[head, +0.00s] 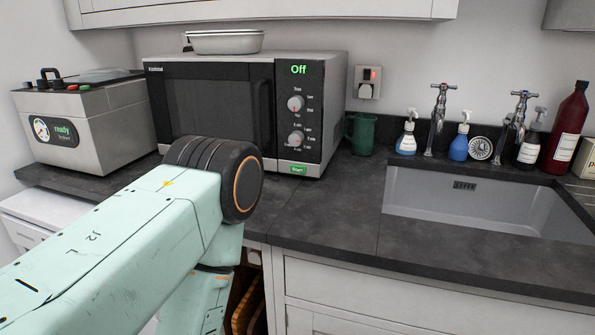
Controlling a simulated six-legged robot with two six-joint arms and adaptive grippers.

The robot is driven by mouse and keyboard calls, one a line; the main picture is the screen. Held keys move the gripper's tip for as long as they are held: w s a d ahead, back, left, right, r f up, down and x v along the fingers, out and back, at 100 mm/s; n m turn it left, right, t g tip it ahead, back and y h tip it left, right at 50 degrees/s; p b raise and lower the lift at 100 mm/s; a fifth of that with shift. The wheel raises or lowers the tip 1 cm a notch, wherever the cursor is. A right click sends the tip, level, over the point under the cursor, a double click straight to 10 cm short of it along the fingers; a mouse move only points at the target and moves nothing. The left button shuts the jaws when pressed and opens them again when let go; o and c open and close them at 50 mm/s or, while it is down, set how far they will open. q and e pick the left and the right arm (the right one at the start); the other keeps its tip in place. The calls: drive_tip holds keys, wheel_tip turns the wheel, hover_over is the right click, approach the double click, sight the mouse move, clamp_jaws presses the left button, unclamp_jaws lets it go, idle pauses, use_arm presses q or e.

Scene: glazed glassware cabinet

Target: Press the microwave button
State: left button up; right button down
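The microwave (208,102) stands on the dark worktop against the back wall, with its door shut. Its control panel on the right has a green "Off" display (298,69), two round knobs and a green start button (299,169) at the bottom. My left arm comes in from the lower left and its joint covers part of the worktop in front of the microwave's lower left. My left gripper is not visible. My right arm and gripper are not in view. Nothing touches the green button.
A grey box-shaped appliance (88,121) with a "ready" display stands left of the microwave. A metal dish (224,42) sits on top of the microwave. A green mug (361,133) is to its right. Bottles and taps line the sink (480,205). The worktop (335,215) before the panel is clear.

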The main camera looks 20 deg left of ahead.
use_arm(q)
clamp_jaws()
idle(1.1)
